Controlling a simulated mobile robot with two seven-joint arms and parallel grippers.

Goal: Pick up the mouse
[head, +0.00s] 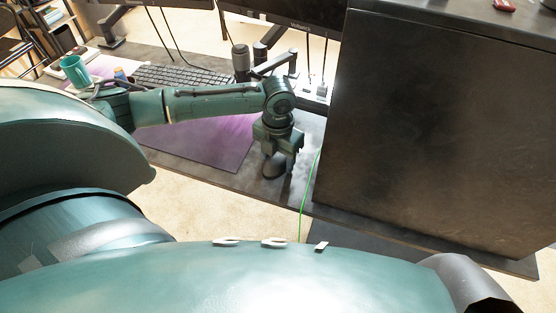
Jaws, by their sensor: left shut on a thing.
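My left gripper (278,153) reaches in from the left and points down over the desk, to the right of the purple mat. It is shut on a dark rounded thing, the mouse (273,168), which shows just below the fingers. The fingers cover part of the mouse. I cannot tell whether the mouse touches the desk or is a little above it. My right gripper is not in view.
A purple mat (205,150) lies on the desk beside the gripper. A keyboard (185,76) and a teal mug (75,70) are behind my arm. A large black cabinet (430,130) stands close on the right. Monitors (300,20) stand behind. A green cable (307,185) hangs at the desk edge.

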